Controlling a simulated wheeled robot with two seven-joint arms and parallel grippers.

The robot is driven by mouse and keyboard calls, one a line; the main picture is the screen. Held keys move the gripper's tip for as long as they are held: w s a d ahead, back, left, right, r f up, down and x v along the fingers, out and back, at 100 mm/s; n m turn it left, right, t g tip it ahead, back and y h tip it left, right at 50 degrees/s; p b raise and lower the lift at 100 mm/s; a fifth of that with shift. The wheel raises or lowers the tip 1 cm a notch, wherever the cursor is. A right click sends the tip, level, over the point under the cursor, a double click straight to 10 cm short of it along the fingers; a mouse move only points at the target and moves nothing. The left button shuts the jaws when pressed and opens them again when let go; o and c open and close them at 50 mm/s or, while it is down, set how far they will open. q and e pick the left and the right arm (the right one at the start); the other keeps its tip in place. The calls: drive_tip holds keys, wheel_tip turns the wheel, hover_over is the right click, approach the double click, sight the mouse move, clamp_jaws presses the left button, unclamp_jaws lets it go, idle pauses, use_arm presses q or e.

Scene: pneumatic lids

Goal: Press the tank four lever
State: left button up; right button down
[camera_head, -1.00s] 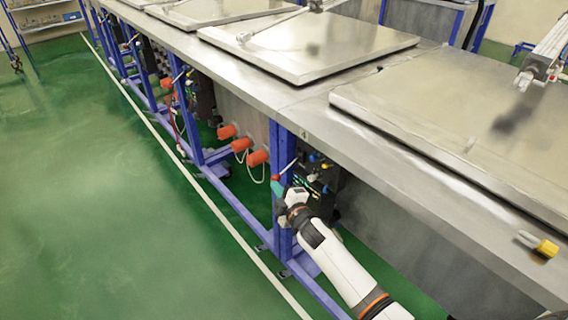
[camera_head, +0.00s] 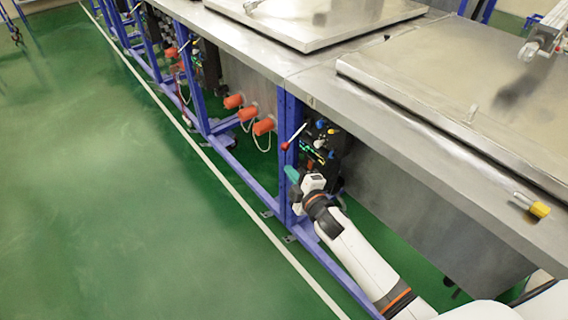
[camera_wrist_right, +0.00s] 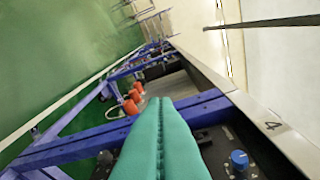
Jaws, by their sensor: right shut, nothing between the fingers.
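The tank four lever is a thin pale rod with a red ball knob (camera_head: 285,146), by the blue post on the tank's side. It slants down to the left, the knob at its lower end. My right gripper (camera_head: 291,173) has teal fingers, shut and empty. In the head view it is just below the knob, with a visible gap. In the right wrist view the shut fingers (camera_wrist_right: 160,140) point along the row of tanks. A "4" mark (camera_wrist_right: 272,126) shows on the tank edge. I cannot make out the lever there. My left gripper is out of view.
A control panel (camera_head: 322,148) with blue and yellow knobs sits right of the post. A blue knob (camera_wrist_right: 239,158) is close to the fingers in the wrist view. Several orange plugs (camera_head: 248,113) hang farther along. The green floor (camera_head: 110,210) at left is clear.

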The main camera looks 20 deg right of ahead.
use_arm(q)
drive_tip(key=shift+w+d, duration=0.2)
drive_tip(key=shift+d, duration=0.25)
use_arm(e)
drive_tip(key=s, duration=0.4)
drive_tip(key=shift+s+d+r, duration=0.1)
drive_tip(key=shift+d+r, duration=0.1)
drive_tip(key=shift+r, duration=0.05)
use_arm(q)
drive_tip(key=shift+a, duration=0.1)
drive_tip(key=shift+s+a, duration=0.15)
